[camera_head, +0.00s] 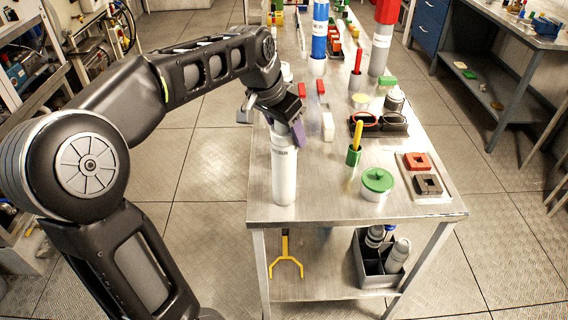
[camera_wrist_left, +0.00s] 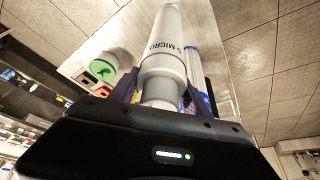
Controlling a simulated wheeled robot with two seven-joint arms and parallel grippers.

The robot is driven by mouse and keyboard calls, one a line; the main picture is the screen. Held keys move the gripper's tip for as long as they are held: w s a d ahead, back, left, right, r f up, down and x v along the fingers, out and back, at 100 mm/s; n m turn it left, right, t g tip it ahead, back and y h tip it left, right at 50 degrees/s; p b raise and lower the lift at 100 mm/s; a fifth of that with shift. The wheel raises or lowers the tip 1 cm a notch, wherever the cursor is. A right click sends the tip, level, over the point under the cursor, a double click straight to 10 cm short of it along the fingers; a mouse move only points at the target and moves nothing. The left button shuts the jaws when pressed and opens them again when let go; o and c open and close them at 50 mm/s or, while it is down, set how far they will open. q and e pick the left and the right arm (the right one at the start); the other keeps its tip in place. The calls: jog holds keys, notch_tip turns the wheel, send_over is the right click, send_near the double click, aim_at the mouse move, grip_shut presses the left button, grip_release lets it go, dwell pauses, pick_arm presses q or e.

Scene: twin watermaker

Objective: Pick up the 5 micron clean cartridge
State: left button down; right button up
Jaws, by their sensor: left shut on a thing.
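The 5 micron clean cartridge (camera_head: 284,172) is a white cylinder standing upright at the left front of the metal table (camera_head: 330,213). In the left wrist view the cartridge (camera_wrist_left: 164,58) carries the print "5 MICRON". My left gripper (camera_head: 285,122) reaches it from above and behind, with its purple fingers around its upper part. The fingers (camera_wrist_left: 158,92) also show in the left wrist view, one on each side of the cartridge, shut on it. Its base appears at the table top; I cannot tell whether it touches. My right gripper is not in view.
Behind stand a blue cylinder (camera_head: 319,38) and a grey cylinder with a red top (camera_head: 381,40). To the right are a green-lidded jar (camera_head: 376,183), a yellow-and-green tool (camera_head: 355,145) and a tray with red and dark blocks (camera_head: 435,190). A bottle caddy (camera_head: 373,270) sits on the lower shelf.

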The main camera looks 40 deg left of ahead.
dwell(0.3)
pick_arm(q)
notch_tip(320, 180, up, 10)
jog(key=shift+r, duration=0.1)
dwell(0.4)
dwell(0.5)
